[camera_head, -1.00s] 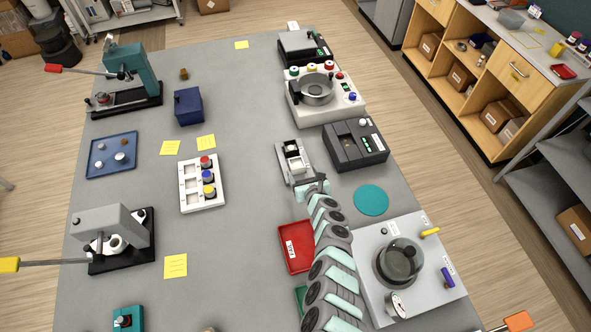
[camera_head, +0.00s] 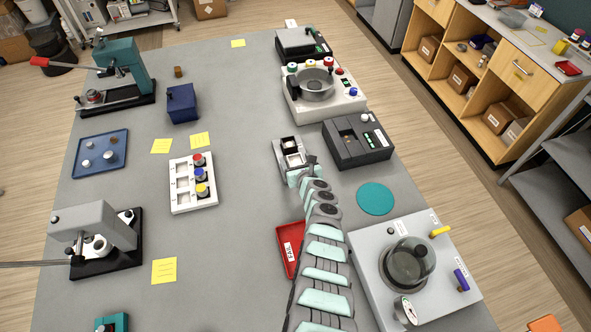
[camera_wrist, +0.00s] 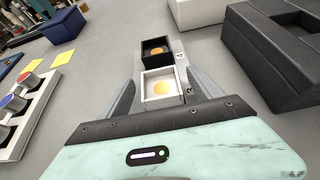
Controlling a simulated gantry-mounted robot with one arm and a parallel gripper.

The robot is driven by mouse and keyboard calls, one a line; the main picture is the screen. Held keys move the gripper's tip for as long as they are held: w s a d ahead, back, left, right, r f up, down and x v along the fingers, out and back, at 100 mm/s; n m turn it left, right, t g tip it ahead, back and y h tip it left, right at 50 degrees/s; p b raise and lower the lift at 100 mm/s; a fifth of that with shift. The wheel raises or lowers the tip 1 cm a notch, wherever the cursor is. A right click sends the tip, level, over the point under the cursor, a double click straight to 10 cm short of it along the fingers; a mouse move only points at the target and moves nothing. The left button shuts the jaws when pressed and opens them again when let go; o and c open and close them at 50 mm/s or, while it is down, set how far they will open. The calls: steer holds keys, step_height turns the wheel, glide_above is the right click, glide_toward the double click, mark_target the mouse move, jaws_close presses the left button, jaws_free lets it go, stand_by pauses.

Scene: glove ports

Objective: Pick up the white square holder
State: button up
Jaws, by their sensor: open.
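The white square holder (camera_wrist: 148,92) has a yellow-orange disc in it and sits in a grey stand in the wrist view. It also shows in the head view (camera_head: 293,160), partly behind my gripper. A black square holder (camera_wrist: 154,46) with an orange disc sits directly beyond it in the same stand (camera_wrist: 180,61). My gripper (camera_wrist: 161,77) is open, with one finger to each side of the white holder. A gap shows at both sides, and I cannot tell whether either finger touches it. Nothing is held.
A dark box device (camera_head: 357,143) stands close on the right. A white machine with a bowl (camera_head: 322,95) stands beyond the stand. A red tray (camera_head: 288,252) lies beside my arm, and a teal disc (camera_head: 375,198) lies to its right.

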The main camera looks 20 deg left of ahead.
steer(key=shift+w+a, duration=0.2)
steer(key=shift+w, duration=0.15)
steer(key=shift+c, duration=0.3)
steer(key=c, duration=1.5)
steer(key=shift+o, duration=0.2)
